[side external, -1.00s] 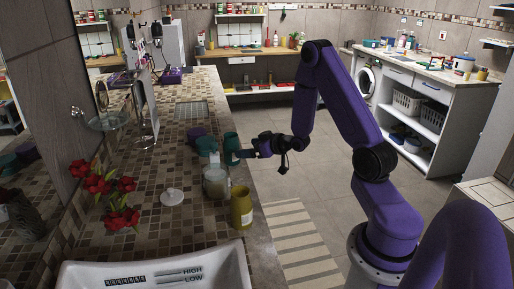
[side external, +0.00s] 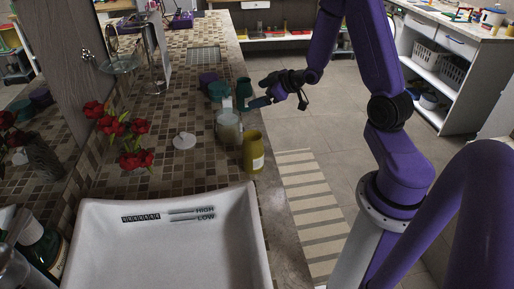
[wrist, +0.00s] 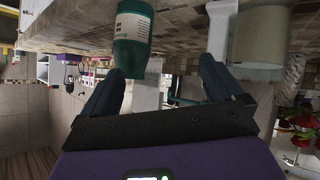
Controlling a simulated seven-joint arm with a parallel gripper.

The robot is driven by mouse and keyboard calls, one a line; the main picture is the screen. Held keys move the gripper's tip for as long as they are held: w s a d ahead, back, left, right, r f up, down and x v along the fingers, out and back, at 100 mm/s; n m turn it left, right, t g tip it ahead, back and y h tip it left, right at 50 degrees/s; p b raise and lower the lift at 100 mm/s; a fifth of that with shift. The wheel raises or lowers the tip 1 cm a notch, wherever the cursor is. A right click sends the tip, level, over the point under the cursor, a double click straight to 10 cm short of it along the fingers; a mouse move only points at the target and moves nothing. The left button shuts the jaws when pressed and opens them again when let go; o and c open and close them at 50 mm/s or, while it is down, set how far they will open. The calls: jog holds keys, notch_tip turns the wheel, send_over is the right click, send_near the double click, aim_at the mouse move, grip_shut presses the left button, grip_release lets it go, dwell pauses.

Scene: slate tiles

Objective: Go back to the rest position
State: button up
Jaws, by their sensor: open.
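My gripper (side external: 258,101) is open and hangs at the right edge of the tiled counter, at bottle height. In the wrist view its two fingers (wrist: 158,75) are spread wide with nothing held between them. A dark green bottle (side external: 243,92) with a pale label stands on the counter just left of my gripper. In the wrist view, where the scene appears turned over, this bottle (wrist: 133,38) shows beyond the left finger, and a pale jar (wrist: 258,38) beyond the right finger. Whether a finger touches the bottle is hard to tell.
Close by stand a glass jar (side external: 229,128), a yellow bottle (side external: 253,154), a teal container (side external: 218,91) and a purple one (side external: 208,79). A white lid (side external: 184,141), red flowers (side external: 133,158) and a white sink (side external: 180,250) lie nearer.

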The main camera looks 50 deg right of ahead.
jog(key=s+a+r+n+g, duration=0.2)
jog(key=s+a+r+n, duration=0.15)
jog(key=a, duration=0.45)
jog(key=s+a+r+n+g, duration=0.3)
jog(key=a+r+n, duration=0.1)
jog(key=a, duration=0.4)
jog(key=s+a+g, duration=0.3)
jog(key=s, duration=0.9)
jog(key=s+a+g, duration=0.3)
jog(key=s, duration=1)
jog(key=shift+a+r+h, duration=0.15)
jog(key=shift+a+h, duration=0.15)
jog(key=shift+a, duration=0.05)
